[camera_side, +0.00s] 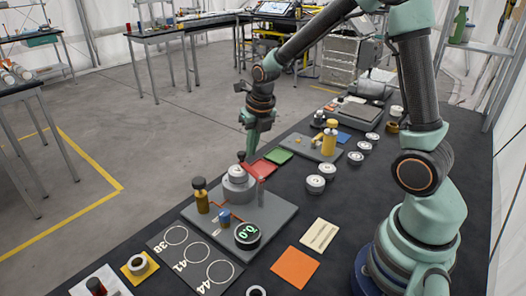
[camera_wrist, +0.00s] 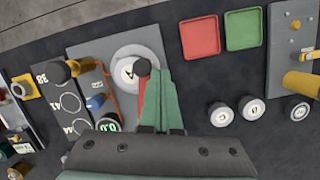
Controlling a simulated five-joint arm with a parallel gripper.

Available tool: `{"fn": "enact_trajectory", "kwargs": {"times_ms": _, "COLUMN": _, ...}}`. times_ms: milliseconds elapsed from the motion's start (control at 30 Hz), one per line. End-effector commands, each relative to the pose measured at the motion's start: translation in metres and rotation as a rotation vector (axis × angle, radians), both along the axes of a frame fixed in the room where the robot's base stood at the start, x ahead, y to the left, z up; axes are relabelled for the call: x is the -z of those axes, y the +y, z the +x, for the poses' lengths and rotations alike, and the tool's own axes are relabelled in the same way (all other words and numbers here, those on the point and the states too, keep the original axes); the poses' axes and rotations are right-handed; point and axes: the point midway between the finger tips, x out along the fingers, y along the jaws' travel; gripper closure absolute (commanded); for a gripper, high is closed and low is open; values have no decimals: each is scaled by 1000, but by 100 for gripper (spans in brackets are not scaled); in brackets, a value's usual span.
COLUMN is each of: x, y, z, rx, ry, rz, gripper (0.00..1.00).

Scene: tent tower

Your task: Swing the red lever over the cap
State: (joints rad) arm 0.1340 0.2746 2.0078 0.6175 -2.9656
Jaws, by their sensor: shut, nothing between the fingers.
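The red lever (camera_wrist: 141,94) shows in the wrist view as a narrow red strip with a black knob (camera_wrist: 141,67) at its far end. The knob overlaps the right part of the white round cap (camera_wrist: 125,72) in that view. In the side view the cap (camera_side: 238,171) sits on a grey cylinder, with the black knob (camera_side: 241,156) just above it. My gripper (camera_side: 248,153) is shut and empty, its tips pointing down close beside the knob. In the wrist view the green fingers (camera_wrist: 159,76) lie right of the lever and hide part of it. I cannot tell whether they touch.
A grey plate (camera_side: 277,216) carries the cylinder, a yellow dark-topped post (camera_side: 201,196) and a round display (camera_side: 248,235) reading 0.0. Red (camera_wrist: 200,38) and green (camera_wrist: 243,31) trays lie beyond the plate. Several white-topped discs stand to the right.

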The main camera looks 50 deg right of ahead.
Motion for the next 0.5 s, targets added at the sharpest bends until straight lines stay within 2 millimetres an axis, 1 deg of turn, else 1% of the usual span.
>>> {"fn": "enact_trajectory", "kwargs": {"times_ms": 167, "x": 0, "y": 0, "z": 0, "rx": 0, "ry": 1, "rz": 0, "gripper": 100}}
{"fn": "enact_trajectory", "kwargs": {"times_ms": 267, "x": -5, "y": 0, "z": -1, "rx": 0, "ry": -1, "rz": 0, "gripper": 100}}
{"fn": "enact_trajectory", "kwargs": {"times_ms": 367, "x": -16, "y": 0, "z": -3, "rx": 0, "ry": -4, "rz": 0, "gripper": 100}}
{"fn": "enact_trajectory", "kwargs": {"times_ms": 467, "x": -33, "y": 1, "z": -7, "rx": 0, "ry": -5, "rz": -1, "gripper": 100}}
{"fn": "enact_trajectory", "kwargs": {"times_ms": 500, "x": -42, "y": 1, "z": -9, "rx": 0, "ry": -7, "rz": -1, "gripper": 100}}
